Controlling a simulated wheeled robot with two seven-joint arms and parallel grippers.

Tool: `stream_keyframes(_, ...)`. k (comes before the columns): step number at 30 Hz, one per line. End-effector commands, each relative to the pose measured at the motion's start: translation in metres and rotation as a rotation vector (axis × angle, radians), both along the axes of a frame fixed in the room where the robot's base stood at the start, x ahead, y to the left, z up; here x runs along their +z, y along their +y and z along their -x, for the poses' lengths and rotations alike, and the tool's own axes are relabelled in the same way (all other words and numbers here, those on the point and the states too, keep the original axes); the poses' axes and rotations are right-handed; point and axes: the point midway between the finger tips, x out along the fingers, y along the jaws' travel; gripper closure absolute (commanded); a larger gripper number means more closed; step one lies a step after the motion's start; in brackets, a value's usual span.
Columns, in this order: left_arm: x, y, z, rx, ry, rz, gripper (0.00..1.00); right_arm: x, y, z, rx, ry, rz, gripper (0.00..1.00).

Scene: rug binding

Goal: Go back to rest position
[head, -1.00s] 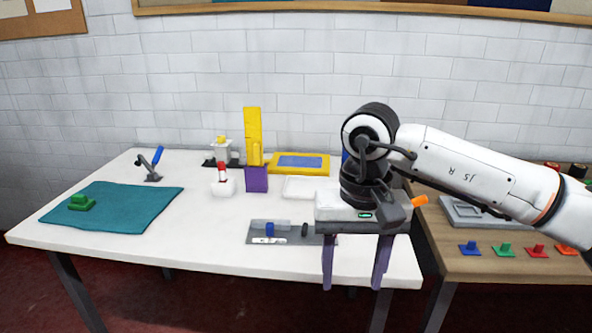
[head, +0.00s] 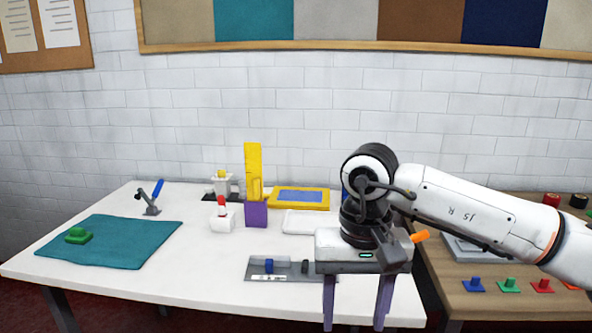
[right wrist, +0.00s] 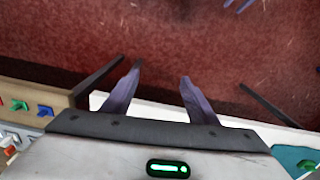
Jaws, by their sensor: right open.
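My right gripper (head: 356,302) hangs at the front right edge of the white table (head: 170,262), fingers pointing down. Its two purple fingers are apart with nothing between them. In the right wrist view the open fingers (right wrist: 156,85) show over the dark red floor (right wrist: 200,40), just past the table's front edge. My left gripper is not in the head view; a purple shape at the top of the right wrist view is too cut off to name.
A teal rug piece (head: 120,243) with a green block (head: 78,236) lies at left. A purple holder (head: 256,213) with a yellow ruler (head: 253,165), a yellow tray (head: 325,199) and a grey plate (head: 290,272) stand mid-table. A wooden table (head: 500,307) with coloured knobs adjoins at right.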

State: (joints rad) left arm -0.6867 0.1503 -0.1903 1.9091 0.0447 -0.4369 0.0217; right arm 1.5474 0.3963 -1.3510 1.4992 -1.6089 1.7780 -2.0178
Motion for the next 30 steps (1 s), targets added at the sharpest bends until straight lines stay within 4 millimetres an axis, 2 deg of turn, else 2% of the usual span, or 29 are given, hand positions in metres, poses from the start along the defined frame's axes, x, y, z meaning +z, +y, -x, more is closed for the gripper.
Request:
stream_keyframes(1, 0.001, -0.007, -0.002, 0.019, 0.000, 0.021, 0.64, -0.006, 0.006, 0.004, -0.004, 0.017, -0.022, 0.47)
stream_keyframes(4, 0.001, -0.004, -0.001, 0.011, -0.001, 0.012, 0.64, -0.025, 0.040, 0.026, -0.049, 0.104, -0.152, 0.47)
stream_keyframes(10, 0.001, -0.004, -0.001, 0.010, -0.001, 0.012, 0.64, -0.044, 0.115, 0.077, -0.202, 0.344, -0.440, 0.47)
stream_keyframes(14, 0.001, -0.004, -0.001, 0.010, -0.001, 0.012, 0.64, -0.034, 0.171, 0.117, -0.394, 0.618, -0.671, 0.47)
stream_keyframes(16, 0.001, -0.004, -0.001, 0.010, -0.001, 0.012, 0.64, -0.017, 0.198, 0.133, -0.537, 0.816, -0.798, 0.47)
stream_keyframes(18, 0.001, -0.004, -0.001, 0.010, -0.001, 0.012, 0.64, 0.004, 0.217, 0.140, -0.702, 1.038, -0.911, 0.47)
stream_keyframes(21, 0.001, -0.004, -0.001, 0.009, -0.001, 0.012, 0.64, 0.034, 0.228, 0.131, -0.958, 1.381, -1.029, 0.47)
stream_keyframes(24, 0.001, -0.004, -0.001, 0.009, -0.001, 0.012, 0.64, 0.050, 0.219, 0.105, -1.227, 1.750, -1.096, 0.47)
stream_keyframes(26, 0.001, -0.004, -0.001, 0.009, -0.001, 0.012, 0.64, 0.049, 0.206, 0.083, -1.390, 1.984, -1.108, 0.47)
stream_keyframes(29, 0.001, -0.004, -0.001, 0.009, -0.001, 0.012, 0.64, 0.028, 0.173, 0.046, -1.658, 2.388, -1.085, 0.47)
stream_keyframes(30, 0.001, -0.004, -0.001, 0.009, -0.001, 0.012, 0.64, 0.012, 0.157, 0.032, 1.612, -2.342, 0.970, 0.47)
